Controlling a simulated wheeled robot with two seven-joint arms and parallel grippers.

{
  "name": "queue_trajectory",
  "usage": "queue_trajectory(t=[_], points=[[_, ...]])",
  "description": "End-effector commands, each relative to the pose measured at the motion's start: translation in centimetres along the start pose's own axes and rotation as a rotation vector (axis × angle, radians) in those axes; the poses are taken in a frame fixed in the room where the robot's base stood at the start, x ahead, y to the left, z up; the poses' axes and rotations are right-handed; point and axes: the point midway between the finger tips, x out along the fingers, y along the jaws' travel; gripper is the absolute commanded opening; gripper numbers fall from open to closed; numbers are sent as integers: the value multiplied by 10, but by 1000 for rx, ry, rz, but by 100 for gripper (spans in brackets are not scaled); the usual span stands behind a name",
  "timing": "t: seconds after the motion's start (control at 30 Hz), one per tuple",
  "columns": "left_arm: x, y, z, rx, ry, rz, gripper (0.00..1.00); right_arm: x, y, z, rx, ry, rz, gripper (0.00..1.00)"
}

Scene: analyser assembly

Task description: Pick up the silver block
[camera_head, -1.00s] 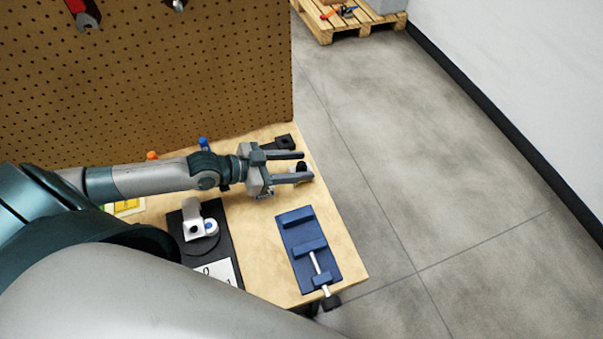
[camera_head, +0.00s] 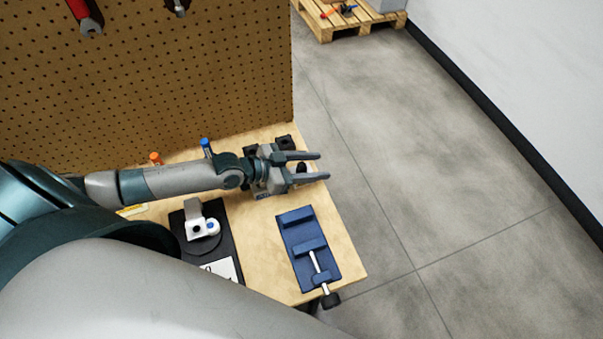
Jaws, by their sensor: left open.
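My left gripper (camera_head: 322,166) is open, its two fingers pointing right over the far right part of the workbench. A small dark object (camera_head: 301,167) shows between the fingers; I cannot tell whether they touch it. A silver-white block-like part (camera_head: 203,229) stands on a black base left of the vise, apart from the gripper. I cannot tell for sure whether this is the silver block. The bench right under the gripper body is partly hidden. My right gripper is not in view.
A blue vise (camera_head: 311,262) lies near the bench's (camera_head: 262,265) right edge. A black block (camera_head: 285,142) sits behind the gripper. Blue (camera_head: 206,146) and orange (camera_head: 155,158) items stand by the pegboard (camera_head: 200,80). The floor to the right is clear.

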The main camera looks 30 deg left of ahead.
Motion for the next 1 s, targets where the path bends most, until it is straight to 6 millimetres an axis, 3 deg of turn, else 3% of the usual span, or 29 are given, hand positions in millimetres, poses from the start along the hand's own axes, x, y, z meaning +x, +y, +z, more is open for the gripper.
queue_trajectory(t=[0.37, 0.53, 1.0], points=[[0, 0, 0, 0, 0, 0, 44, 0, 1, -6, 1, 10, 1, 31], [0, 0, 0, 0, 0, 0, 6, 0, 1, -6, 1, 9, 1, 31], [-4, 0, -10, 1, 3, 1, 6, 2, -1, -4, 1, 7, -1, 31]])
